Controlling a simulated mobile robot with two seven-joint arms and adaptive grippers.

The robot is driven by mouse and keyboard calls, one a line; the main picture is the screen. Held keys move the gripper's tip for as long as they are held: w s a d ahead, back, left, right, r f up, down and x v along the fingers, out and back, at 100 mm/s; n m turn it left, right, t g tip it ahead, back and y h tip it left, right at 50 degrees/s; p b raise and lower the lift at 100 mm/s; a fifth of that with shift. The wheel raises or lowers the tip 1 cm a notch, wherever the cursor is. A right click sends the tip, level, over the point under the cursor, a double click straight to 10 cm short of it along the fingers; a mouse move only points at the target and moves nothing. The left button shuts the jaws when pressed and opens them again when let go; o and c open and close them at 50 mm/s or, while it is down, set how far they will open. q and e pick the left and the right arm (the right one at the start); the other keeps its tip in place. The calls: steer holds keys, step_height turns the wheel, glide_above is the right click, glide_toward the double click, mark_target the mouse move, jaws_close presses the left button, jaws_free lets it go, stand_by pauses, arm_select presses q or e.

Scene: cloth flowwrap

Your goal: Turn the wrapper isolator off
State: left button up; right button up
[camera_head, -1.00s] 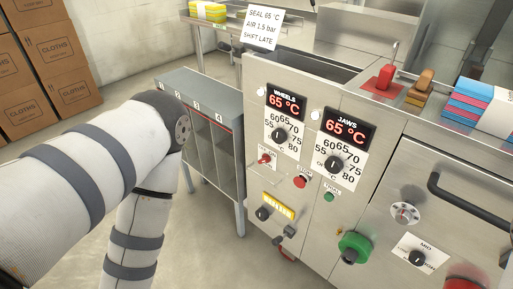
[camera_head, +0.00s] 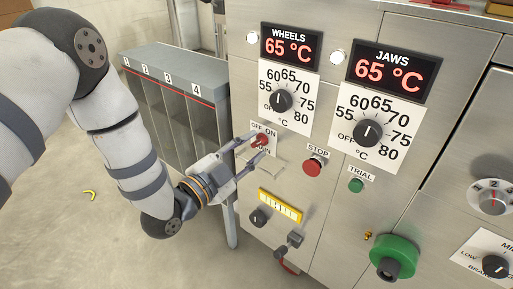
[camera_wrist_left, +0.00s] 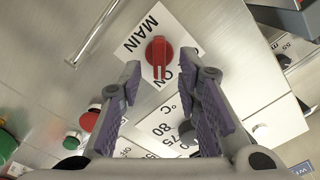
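The wrapper isolator is a small red rotary knob (camera_head: 260,140) on a white plate marked OFF, ON and MAIN, on the steel panel front. In the left wrist view the red knob (camera_wrist_left: 158,54) shows just beyond the fingertips, with clear space around it. Its handle points down in that view, toward the side where ON is partly visible. My left gripper (camera_head: 252,153) is open and faces the panel close to the knob. Its two purple-padded fingers (camera_wrist_left: 164,88) are spread wide, one to each side below the knob, holding nothing. My right gripper is not in view.
A red STOP button (camera_head: 313,166) and green TRIAL button (camera_head: 356,185) are right of the isolator. The WHEELS dial (camera_head: 281,99) and JAWS dial (camera_head: 368,131) are above, with displays reading 65 °C. A grey slotted rack (camera_head: 176,62) stands left of the panel.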

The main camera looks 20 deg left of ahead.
arm_select(q)
steer(key=shift+x, duration=1.25)
jaws_close()
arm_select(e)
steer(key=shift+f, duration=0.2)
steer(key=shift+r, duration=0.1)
arm_select(q)
steer(key=n+p, duration=0.1)
steer(key=n, duration=0.2)
steer(key=shift+a+r+p, duration=0.1)
steer(key=shift+r+p, duration=0.05)
steer(key=shift+p, duration=0.25)
steer(key=n+p, duration=0.2)
steer(key=n, duration=0.3)
steer(key=shift+w+a, duration=0.1)
steer(key=shift+a, duration=0.05)
steer(key=n+p, duration=0.1)
steer(key=n, duration=0.4)
steer(key=shift+a, duration=0.1)
steer(key=n, duration=0.4)
steer(key=shift+f+n, duration=0.25)
steer(key=shift+n, duration=0.15)
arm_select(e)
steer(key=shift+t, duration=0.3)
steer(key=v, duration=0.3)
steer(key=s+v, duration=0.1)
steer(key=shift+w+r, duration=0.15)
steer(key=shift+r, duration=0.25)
